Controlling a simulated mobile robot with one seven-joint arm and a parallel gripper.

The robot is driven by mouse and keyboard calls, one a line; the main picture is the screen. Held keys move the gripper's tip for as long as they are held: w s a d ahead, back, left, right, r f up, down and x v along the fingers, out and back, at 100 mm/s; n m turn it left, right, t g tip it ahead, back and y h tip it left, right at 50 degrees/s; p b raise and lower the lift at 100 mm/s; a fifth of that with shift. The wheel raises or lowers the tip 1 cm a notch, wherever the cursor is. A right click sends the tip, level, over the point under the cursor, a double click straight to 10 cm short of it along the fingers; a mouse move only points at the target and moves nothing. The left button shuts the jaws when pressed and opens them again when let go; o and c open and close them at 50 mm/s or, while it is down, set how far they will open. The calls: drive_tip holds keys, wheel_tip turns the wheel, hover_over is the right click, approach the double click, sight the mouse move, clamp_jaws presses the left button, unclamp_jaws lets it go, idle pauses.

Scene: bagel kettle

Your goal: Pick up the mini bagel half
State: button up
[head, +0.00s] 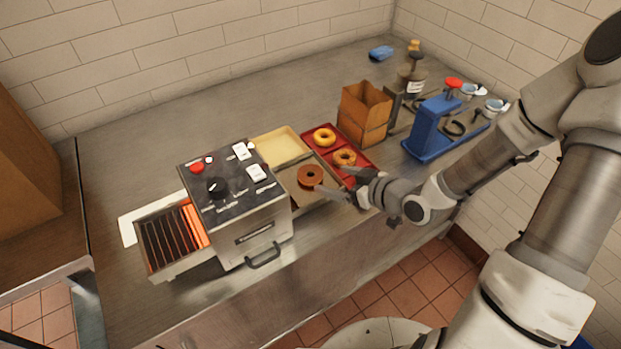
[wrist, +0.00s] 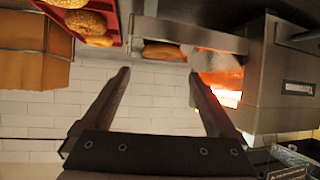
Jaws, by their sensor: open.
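A darker brown ring-shaped bagel piece (head: 310,176) lies on a brown tray beside the toaster; a brown piece also shows between my fingertips' directions in the wrist view (wrist: 162,51). Two lighter bagels, one plain-looking (head: 324,138) and one seeded (head: 345,158), lie on a red tray (head: 366,170). I cannot tell for sure which is the mini bagel half. My gripper (head: 340,182) is open and empty, just right of the brown piece. In the wrist view my gripper (wrist: 158,76) has nothing between its fingers.
The toaster (head: 238,205) stands left, with an orange glow in the wrist view. A cream tray (head: 280,147) lies behind the brown piece. A cardboard box (head: 364,112) and a blue stand (head: 430,130) stand at right. The rear left counter is clear.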

sight(308, 172)
drive_tip(key=shift+p+x, duration=0.3)
drive_tip(key=shift+x, duration=3.7)
drive_tip(key=shift+s, duration=0.1)
drive_tip(key=shift+c, duration=0.2)
drive_tip(key=c, duration=0.9)
drive_tip(key=shift+r, duration=0.15)
